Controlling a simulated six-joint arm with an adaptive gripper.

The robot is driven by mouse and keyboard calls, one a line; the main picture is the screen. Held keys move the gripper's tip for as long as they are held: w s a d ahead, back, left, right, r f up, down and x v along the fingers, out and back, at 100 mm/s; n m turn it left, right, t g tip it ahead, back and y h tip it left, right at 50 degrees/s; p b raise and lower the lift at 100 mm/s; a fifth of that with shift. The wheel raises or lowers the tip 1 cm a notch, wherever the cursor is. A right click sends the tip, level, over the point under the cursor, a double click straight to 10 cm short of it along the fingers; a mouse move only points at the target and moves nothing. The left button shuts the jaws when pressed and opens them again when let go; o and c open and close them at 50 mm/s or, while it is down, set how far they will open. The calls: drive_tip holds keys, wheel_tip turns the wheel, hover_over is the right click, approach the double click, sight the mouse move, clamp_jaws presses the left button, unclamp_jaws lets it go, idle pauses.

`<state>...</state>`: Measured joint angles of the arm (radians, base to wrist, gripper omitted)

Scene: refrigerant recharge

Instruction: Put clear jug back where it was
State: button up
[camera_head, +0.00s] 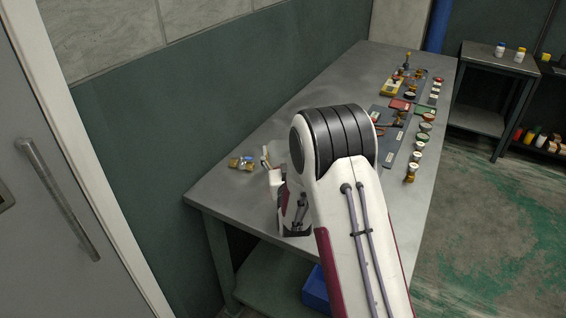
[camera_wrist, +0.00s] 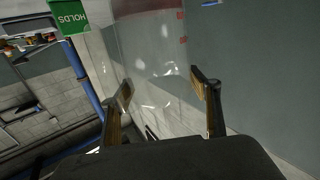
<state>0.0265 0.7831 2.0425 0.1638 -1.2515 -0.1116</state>
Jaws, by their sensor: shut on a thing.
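The clear jug (camera_wrist: 150,60) shows in the wrist view as a see-through, faintly glinting shape between the fingers of my gripper (camera_wrist: 165,88). My gripper is shut on it, with one tan-padded finger on each side. The wall behind shows through the jug, so its outline and tilt are hard to tell. In the head view my arm hides most of the gripper, and I cannot make out the jug there.
A long grey metal table (camera_head: 230,192) runs along the wall. A side table (camera_head: 482,62) holds two small bottles. A green sign (camera_wrist: 68,17) shows in the wrist view.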

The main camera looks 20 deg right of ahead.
sight(282, 153)
idle(0.3)
drive_tip(key=shift+f, duration=1.8)
drive_tip(key=shift+f, duration=0.1)
drive_tip(key=o, duration=1.8)
drive_tip(key=shift+f, duration=0.1)
drive_tip(key=shift+s, duration=0.1)
drive_tip(key=shift+s+a+r, duration=0.1)
drive_tip(key=shift+s+a, duration=0.25)
drive_tip(key=shift+s, duration=1.6)
drive_tip(key=shift+s+a+r, duration=0.1)
drive_tip(key=shift+s+a, duration=0.3)
drive_tip(key=shift+s, duration=1.5)
drive_tip(key=shift+s+a, duration=0.35)
drive_tip(key=shift+s, duration=1.6)
drive_tip(key=shift+r, duration=0.1)
